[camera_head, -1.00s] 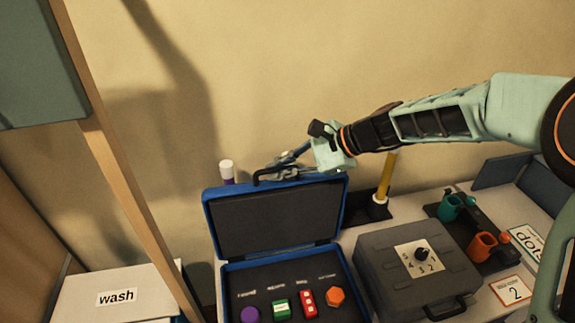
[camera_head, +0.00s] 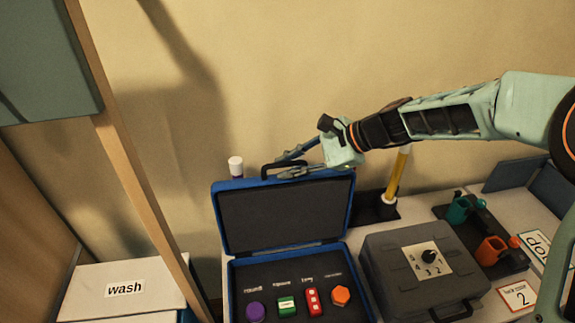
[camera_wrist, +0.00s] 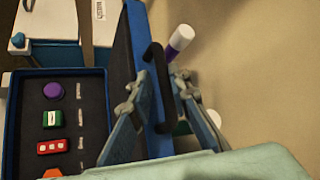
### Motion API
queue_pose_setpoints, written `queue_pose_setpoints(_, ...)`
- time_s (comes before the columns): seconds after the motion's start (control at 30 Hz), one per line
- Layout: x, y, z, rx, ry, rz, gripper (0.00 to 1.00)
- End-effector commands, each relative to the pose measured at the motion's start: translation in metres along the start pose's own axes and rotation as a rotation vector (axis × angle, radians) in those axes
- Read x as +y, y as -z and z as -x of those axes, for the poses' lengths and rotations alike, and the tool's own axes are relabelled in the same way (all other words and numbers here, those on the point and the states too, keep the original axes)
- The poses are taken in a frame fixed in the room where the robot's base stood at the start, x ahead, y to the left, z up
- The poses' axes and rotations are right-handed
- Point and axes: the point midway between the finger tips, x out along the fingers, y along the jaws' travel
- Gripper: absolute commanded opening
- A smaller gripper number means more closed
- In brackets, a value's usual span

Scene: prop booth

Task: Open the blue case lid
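The blue case stands open, its lid (camera_head: 282,214) raised nearly upright at the back and its dark lining facing the head camera. The lid's black handle (camera_wrist: 158,85) sticks out from its top edge. My gripper (camera_head: 282,167) is at that top edge, beside the handle. In the wrist view my gripper (camera_wrist: 156,88) has its fingers spread, one on each side of the lid's edge. A gap shows between the fingers and the lid, so it does not look clamped.
The case base (camera_head: 234,300) holds purple, green, red and orange pieces. A white-capped bottle (camera_head: 236,168) and yellow rod (camera_head: 398,175) stand behind. A wooden post (camera_head: 135,175) is left.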

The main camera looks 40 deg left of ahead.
Motion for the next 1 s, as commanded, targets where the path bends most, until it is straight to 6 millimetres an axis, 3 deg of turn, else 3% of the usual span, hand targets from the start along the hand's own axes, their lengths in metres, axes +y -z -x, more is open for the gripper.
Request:
queue_pose_setpoints(0.6, -0.001, 0.001, 0.108, 0.004, 0.004, 0.001, 0.17)
queue_pose_setpoints(1.0, 0.0, 0.0, 0.119, 0.002, 0.002, 0.0, 0.17)
